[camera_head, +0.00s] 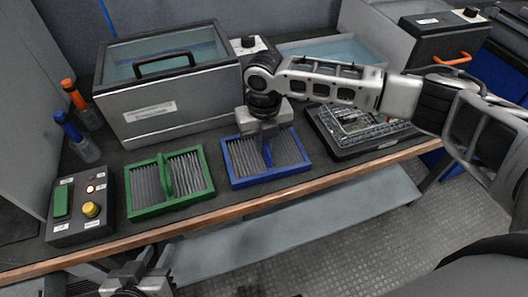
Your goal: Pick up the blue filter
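The blue filter (238,180), a pleated grey panel in a blue frame with a blue central handle, lies flat on the dark bench near its front edge. My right gripper (266,146) reaches in from the right and points down over the middle of the blue filter, at its handle. The fingers hide part of the handle, and I cannot tell whether they are closed on it. My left gripper (138,284) is low at the bottom left, in front of the bench and away from the filter. Its finger state is unclear.
A similar green filter (188,172) lies just left. A grey lidded box (170,100) stands behind both. A control box (82,210) and two bottles (80,135) are at the left. A circuit-board tray (350,150) lies close to the right under my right arm.

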